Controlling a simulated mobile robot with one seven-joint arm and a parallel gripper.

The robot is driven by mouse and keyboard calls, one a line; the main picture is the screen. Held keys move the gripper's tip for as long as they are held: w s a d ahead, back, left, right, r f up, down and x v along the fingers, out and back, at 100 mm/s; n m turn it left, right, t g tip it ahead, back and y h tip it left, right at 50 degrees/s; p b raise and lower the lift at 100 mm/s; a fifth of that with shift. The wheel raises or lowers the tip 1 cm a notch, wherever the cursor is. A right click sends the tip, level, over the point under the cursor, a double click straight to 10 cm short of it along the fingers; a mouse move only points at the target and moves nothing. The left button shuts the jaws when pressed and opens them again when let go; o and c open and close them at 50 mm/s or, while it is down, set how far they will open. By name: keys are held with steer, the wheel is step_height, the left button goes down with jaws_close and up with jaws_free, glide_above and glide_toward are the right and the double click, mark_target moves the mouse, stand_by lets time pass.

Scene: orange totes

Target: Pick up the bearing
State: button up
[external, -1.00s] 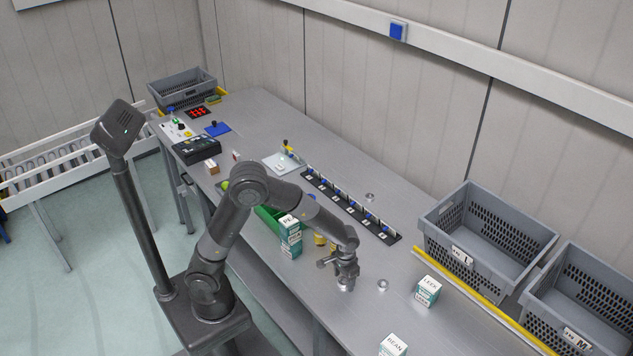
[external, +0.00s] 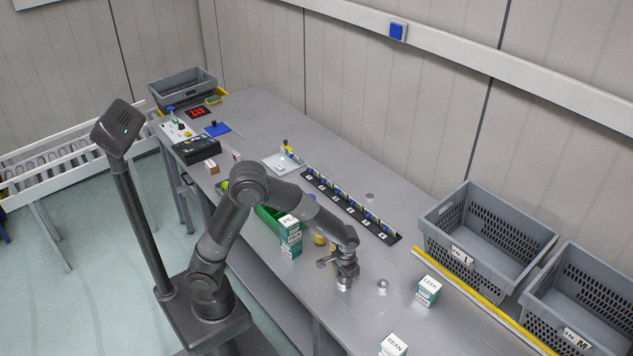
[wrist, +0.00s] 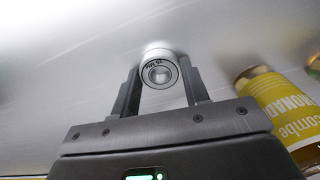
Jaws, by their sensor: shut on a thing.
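A silvery ring-shaped bearing (wrist: 160,70) with dark markings on its rim sits between the two fingertips of my gripper (wrist: 160,84) in the wrist view. The fingers are shut on its sides. In the external view my gripper (external: 345,272) points down over the near part of the bench, with the held bearing (external: 344,284) just under it. I cannot tell whether the bearing touches the bench. Another similar silver ring (external: 382,286) lies just to the right, and one more (external: 370,197) lies farther back.
Grey crates (external: 430,218) stand right. A black rack (external: 350,205) lies behind.

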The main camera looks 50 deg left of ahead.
steer(key=shift+r, duration=0.55)
step_height(320, 180, up, 3)
steer(key=shift+f, duration=0.1)
steer(key=s+d+r, duration=0.6)
steer(key=s+r, duration=0.1)
steer(key=s, duration=0.3)
step_height(320, 180, up, 6)
steer(key=r+n, duration=0.1)
steer(key=n, duration=0.2)
glide_above(344, 280)
steer(key=w+a, duration=0.2)
steer(key=a, duration=0.3)
steer(key=w+a, duration=0.7)
steer(key=a, duration=0.2)
steer(key=w+a+f+m, duration=0.1)
steer(key=w+a+f, duration=0.1)
steer(key=a+f, duration=0.1)
steer(key=w+a+f+m, duration=0.2)
steer(key=a+f, duration=0.1)
steer(key=f, duration=0.2)
steer(key=w+a+f+m, duration=0.2)
steer(key=a+f, duration=0.2)
steer(key=shift+w+f, duration=0.15)
steer(key=shift+f, duration=0.05)
